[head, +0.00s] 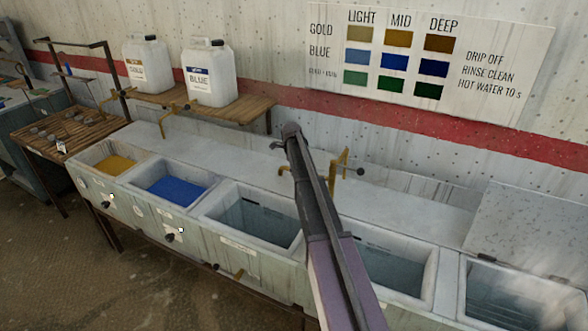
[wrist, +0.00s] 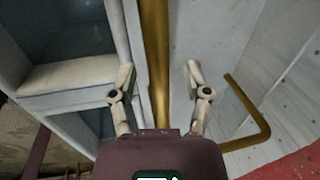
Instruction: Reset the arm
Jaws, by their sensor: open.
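My gripper (wrist: 157,78) shows in the wrist view with its two pale fingers spread apart, open and with nothing gripped. A brass pipe (wrist: 155,40) runs through the picture between the fingers; I cannot tell how far beyond them it lies. In the head view my dark arm (head: 318,210) reaches up from the bottom edge across the row of basins, its far end near the back ledge. A brass tap (head: 342,170) stands just right of my arm.
The gold basin (head: 82,163), blue basin (head: 134,186) and a dark basin (head: 212,215) lie left of my arm. A bent brass pipe (wrist: 262,125) is right of my gripper. Two jugs (head: 148,66) stand on a wall shelf (head: 245,108). Open floor lies at lower left.

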